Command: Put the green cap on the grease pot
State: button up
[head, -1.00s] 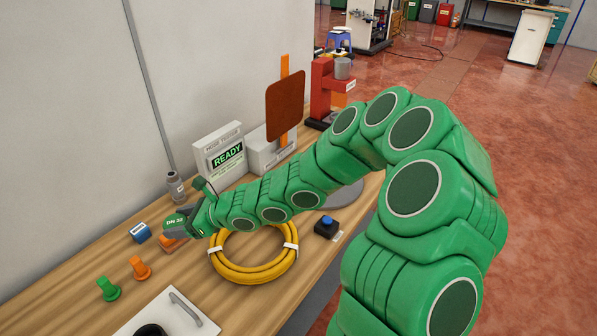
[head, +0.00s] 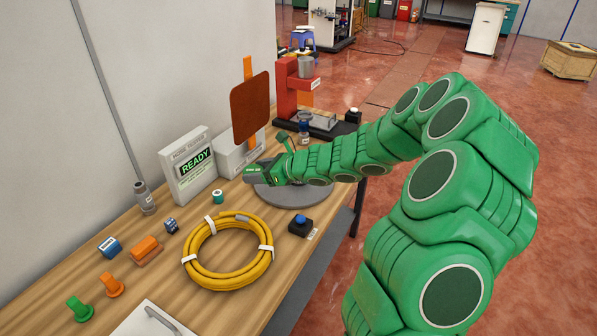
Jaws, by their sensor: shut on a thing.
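My gripper (head: 257,176) reaches out over the back of the bench, near the left edge of the grey round plate (head: 290,198). The cap is largely hidden by the fingers. I cannot tell for certain which thing is the grease pot. A small jar with a dark blue band (head: 304,133) stands beyond my gripper, by the red stand. A grey bottle (head: 146,198) stands at the left by the wall.
The red stand (head: 288,92) is beyond. A yellow hose coil (head: 228,276), a black button box (head: 300,227) and several small green, orange and blue parts lie in front.

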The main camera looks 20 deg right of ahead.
jog(key=d+r+m+t+h, duration=0.1)
jog(key=d+m+t, duration=0.1)
jog(key=d, duration=1.3)
jog(key=w+f, duration=0.3)
jog(key=w, duration=0.1)
jog(key=w+d+f, duration=0.1)
jog(key=w+f, duration=0.2)
jog(key=w, duration=0.1)
jog(key=w+d+f, duration=0.1)
jog(key=w+f, duration=0.2)
jog(key=w, duration=0.2)
jog(key=shift+w, duration=0.1)
jog(key=shift+w+d+f+h, duration=0.1)
jog(key=shift+w+f+h, duration=0.35)
jog(key=shift+f, duration=1.6)
jog(key=shift+y, duration=0.25)
jog(key=o, duration=1)
jog(key=shift+f, duration=0.1)
